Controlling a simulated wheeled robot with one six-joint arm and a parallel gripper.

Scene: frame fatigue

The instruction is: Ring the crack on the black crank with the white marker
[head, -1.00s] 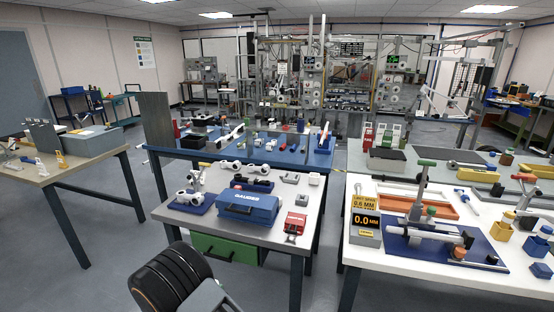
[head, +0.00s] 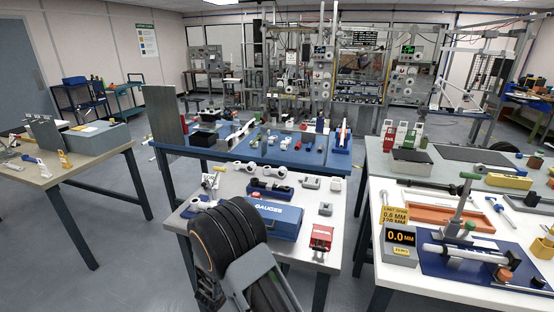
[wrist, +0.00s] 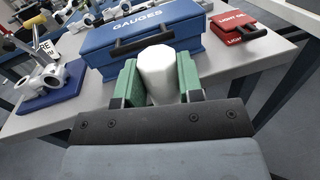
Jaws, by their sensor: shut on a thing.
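In the wrist view my gripper (wrist: 160,88) is shut on a thick white faceted piece, which looks like the white marker (wrist: 158,72). The piece stands between the two green finger pads, with its rounded end pointing away from me. In the head view my own dark arm link hides the front left of the middle table, and I cannot make out the gripper there. I cannot pick out the black crank or its crack for sure. A small dark part (head: 270,187) lies in a blue holder on the middle table, too small to tell.
The blue GAUGES case (head: 278,221) and a red box (head: 321,237) stand on the middle table (head: 313,262). The case is just beyond my gripper in the wrist view. Floor is clear at left.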

